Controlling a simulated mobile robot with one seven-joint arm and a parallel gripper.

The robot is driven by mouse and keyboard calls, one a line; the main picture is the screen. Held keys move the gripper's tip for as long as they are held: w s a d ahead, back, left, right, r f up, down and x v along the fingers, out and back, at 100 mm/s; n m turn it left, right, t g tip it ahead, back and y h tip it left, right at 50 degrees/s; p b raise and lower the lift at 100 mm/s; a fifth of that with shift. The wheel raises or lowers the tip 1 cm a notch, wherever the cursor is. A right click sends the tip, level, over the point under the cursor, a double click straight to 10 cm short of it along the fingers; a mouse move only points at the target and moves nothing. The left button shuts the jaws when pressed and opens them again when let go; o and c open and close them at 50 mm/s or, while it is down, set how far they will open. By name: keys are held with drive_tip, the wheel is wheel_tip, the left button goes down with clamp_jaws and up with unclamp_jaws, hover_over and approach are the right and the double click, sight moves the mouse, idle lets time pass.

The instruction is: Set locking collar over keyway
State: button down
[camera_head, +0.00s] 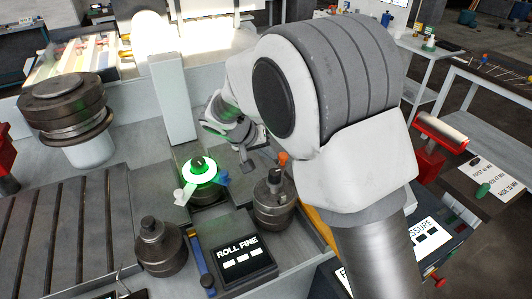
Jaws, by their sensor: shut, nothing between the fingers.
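A pale ring with a bright green glow (202,171), which looks like the locking collar, sits around a dark shaft top (198,161) in the middle of the bench. A keyway cannot be made out at this size. A small white lever (185,194) sticks out at the ring's lower left and a blue tab (223,179) at its right. My gripper (250,164) is to the right of the ring, apart from it, shut and empty. My arm comes in from the right and hides part of the bench behind.
A ROLL FINE panel (240,250) lies in front. A grey post (174,98) rises behind. A large stacked roller (66,112) stands far left beside a slotted plate (70,235).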

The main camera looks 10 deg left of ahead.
sight(284, 168)
drive_tip(key=shift+w+d+m+b, duration=0.1)
drive_tip(key=shift+d+m+b, duration=0.15)
drive_tip(key=shift+m+b, duration=0.2)
drive_tip(key=m+g, duration=0.1)
drive_tip(key=d+m+g+h+b, duration=0.1)
drive_tip(key=m, duration=0.1)
drive_tip(key=d+m+g+h, duration=0.1)
drive_tip(key=m, duration=0.1)
drive_tip(key=shift+w, duration=0.25)
drive_tip(key=d+m+g, duration=0.1)
drive_tip(key=m, duration=0.1)
drive_tip(key=m+g+h, duration=0.1)
drive_tip(key=shift+s+d+r+m, duration=0.1)
drive_tip(key=shift+s+d+m, duration=0.1)
drive_tip(key=shift+d+m, duration=0.2)
drive_tip(key=s+d+m+g+y+p, duration=0.3)
drive_tip(key=s+m+g+y+p, duration=0.3)
drive_tip(key=m, duration=1.1)
drive_tip(key=shift+s+g+p, duration=0.15)
drive_tip(key=shift+g+p, duration=0.2)
drive_tip(key=shift+g, duration=0.75)
drive_tip(key=shift+s+m, duration=0.1)
drive_tip(key=shift+m, duration=0.15)
